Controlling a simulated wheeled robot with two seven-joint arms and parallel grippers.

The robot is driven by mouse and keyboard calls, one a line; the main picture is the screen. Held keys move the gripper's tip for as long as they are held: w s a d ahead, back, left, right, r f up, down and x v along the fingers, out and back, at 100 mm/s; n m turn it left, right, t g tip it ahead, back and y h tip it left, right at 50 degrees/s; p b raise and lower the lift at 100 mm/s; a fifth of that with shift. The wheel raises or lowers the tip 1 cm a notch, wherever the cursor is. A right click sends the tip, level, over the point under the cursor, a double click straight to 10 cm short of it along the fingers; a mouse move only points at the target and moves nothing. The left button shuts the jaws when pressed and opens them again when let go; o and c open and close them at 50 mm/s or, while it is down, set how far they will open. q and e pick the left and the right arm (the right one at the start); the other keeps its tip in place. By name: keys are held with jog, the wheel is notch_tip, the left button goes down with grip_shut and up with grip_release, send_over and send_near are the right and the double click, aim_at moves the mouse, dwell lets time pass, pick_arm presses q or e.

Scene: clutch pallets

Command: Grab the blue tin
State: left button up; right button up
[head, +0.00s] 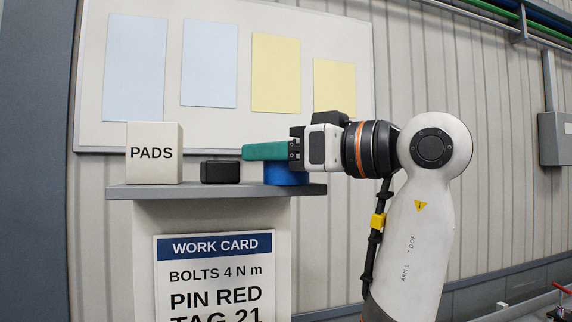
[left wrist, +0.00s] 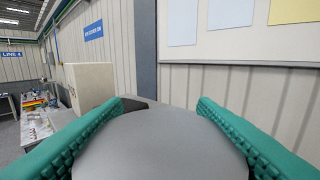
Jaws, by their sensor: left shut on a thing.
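The blue tin (head: 287,175) stands on the right end of a grey shelf (head: 165,192) in the head view. My left gripper (head: 258,151) has teal fingers and reaches over it from the right, hiding its upper part. In the left wrist view a wide grey surface with a curved far edge, seemingly the tin's top (left wrist: 160,150), fills the space between the two teal fingers (left wrist: 160,135). The left gripper is shut on the tin, which appears to rest on the shelf. My right gripper is not in view.
A small black box (head: 220,172) stands just left of the tin, close to the fingertips. A white box marked PADS (head: 152,153) stands farther left. A board with blue and yellow sheets (head: 275,75) hangs behind.

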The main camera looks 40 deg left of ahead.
pick_arm(q)
jog(key=shift+r, duration=0.45)
notch_tip(320, 180, up, 17)
jog(key=shift+b, duration=0.3)
